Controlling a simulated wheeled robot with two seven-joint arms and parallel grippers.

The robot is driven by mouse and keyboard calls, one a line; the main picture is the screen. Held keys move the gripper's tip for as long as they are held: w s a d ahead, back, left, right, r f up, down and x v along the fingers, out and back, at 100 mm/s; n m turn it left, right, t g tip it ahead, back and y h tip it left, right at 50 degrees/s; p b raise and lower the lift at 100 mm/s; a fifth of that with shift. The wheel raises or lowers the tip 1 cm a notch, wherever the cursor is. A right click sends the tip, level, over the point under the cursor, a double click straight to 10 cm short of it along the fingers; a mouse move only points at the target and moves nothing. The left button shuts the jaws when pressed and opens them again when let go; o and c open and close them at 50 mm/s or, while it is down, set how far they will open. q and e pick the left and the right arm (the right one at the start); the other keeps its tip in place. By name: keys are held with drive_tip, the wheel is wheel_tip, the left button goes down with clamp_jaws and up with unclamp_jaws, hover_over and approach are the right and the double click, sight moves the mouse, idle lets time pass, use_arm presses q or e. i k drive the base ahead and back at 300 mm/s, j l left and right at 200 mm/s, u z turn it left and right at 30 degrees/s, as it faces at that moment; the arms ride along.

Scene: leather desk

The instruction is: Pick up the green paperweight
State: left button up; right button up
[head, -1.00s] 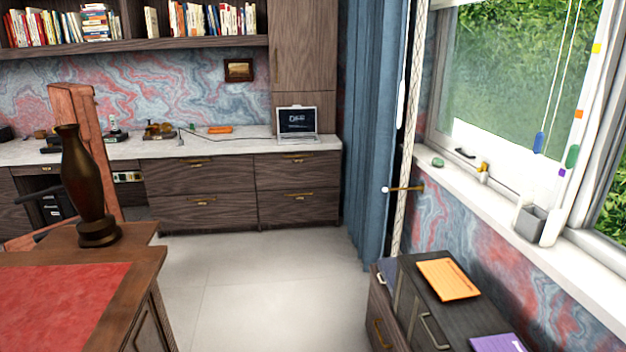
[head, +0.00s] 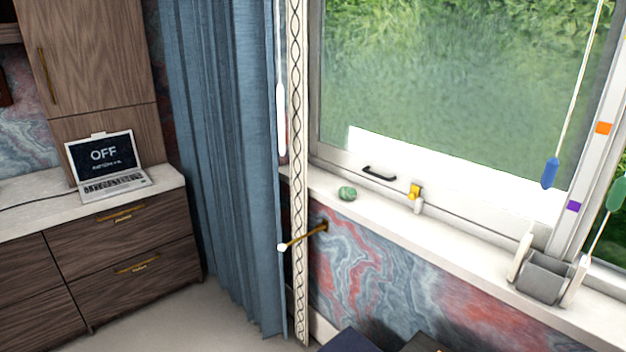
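The green paperweight (head: 347,193) is a small rounded lump on the white window sill (head: 460,242), near the sill's left end. It lies left of a black window handle. Nothing touches it. Neither of my grippers shows in the head view.
A small yellow-topped item (head: 415,195) and a grey box holder (head: 544,276) stand on the sill to the right. A blue curtain (head: 225,150) and a brass holdback (head: 305,236) are left of and below the paperweight. Dark cabinet tops (head: 420,343) show at the bottom edge. A laptop (head: 104,165) sits on the left counter.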

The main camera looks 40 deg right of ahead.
sight(347, 193)
drive_tip(key=i+j+z, duration=0.1)
drive_tip(key=i+z, duration=0.35)
drive_tip(key=i+j+z, duration=0.25)
drive_tip(key=i+z, duration=0.15)
drive_tip(key=i+j+z, duration=0.7)
drive_tip(key=j+z, duration=0.2)
drive_tip(key=l, duration=0.05)
